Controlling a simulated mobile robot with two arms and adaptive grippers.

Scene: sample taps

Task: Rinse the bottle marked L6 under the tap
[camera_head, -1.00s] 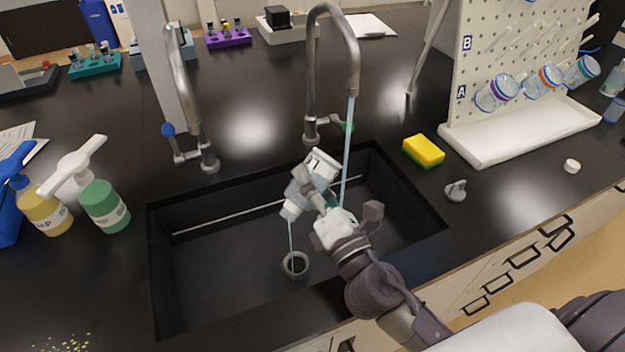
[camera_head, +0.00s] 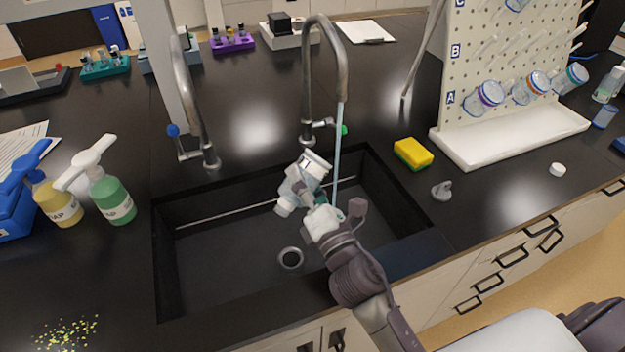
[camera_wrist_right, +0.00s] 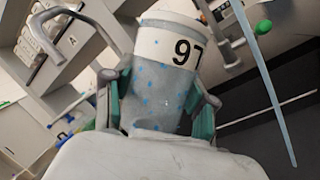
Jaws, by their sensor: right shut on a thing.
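The bottle (camera_head: 299,182) is held tilted over the sink (camera_head: 210,270), mouth down and to the left. In the right wrist view the bottle (camera_wrist_right: 165,85) is clear with blue drops on it, and its white label reads L6 upside down. My right gripper (camera_head: 312,190) is shut on it, a finger on each side in the wrist view (camera_wrist_right: 157,97). The right tap (camera_head: 342,75), with a green handle (camera_head: 343,130), is running. Its water stream (camera_head: 337,145) falls just right of the bottle, apart from it. My left gripper is not in view.
A second tap (camera_head: 190,105) with a blue handle is off. Soap pumps (camera_head: 112,200) stand left of the sink. A yellow sponge (camera_head: 413,153), a grey stopper (camera_head: 441,191) and a white cap (camera_head: 557,169) lie right. A pegboard rack (camera_head: 490,60) holds several bottles.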

